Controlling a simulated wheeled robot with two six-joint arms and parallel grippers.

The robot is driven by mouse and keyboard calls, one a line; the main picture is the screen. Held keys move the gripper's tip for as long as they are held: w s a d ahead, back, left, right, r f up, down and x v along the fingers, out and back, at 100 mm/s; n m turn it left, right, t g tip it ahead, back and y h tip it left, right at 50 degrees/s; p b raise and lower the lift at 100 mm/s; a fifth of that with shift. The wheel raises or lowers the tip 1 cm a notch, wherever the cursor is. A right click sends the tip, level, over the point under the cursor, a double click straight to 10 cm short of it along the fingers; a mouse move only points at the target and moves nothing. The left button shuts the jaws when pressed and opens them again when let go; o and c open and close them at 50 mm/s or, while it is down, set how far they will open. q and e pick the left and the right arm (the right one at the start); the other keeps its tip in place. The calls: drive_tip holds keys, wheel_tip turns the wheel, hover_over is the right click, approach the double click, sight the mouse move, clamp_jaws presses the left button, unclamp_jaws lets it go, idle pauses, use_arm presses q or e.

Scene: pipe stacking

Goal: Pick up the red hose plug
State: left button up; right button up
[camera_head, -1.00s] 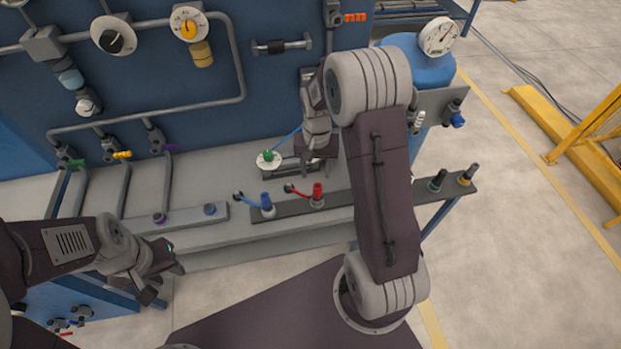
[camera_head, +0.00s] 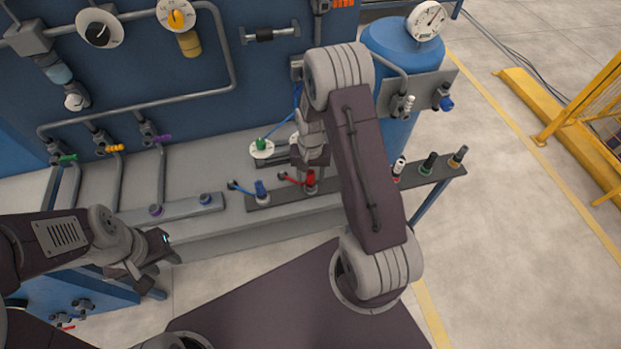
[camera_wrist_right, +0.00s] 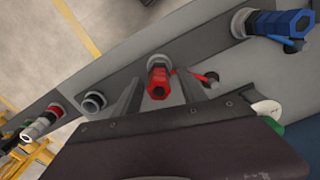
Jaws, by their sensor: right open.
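The red hose plug (camera_head: 310,181) stands upright on the dark strip at the bench's front edge. In the right wrist view the red plug (camera_wrist_right: 158,80) shows between the two grey fingers of my right gripper (camera_wrist_right: 158,90), with room at its sides. In the head view my right gripper (camera_head: 308,164) is just above and behind the plug, open and holding nothing; its arm partly hides it. My left gripper (camera_head: 165,270) is open and empty at the lower left, in front of the bench.
A blue plug (camera_head: 261,190) stands left of the red one on the dark strip (camera_head: 285,195). White (camera_head: 398,167), black-green (camera_head: 428,162) and yellow-ringed (camera_head: 458,156) plugs stand to the right. A green-topped knob (camera_head: 261,145) is behind. Pipes and gauges line the blue wall.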

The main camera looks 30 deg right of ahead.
drive_tip(key=shift+s, duration=0.1)
clamp_jaws()
idle(1.2)
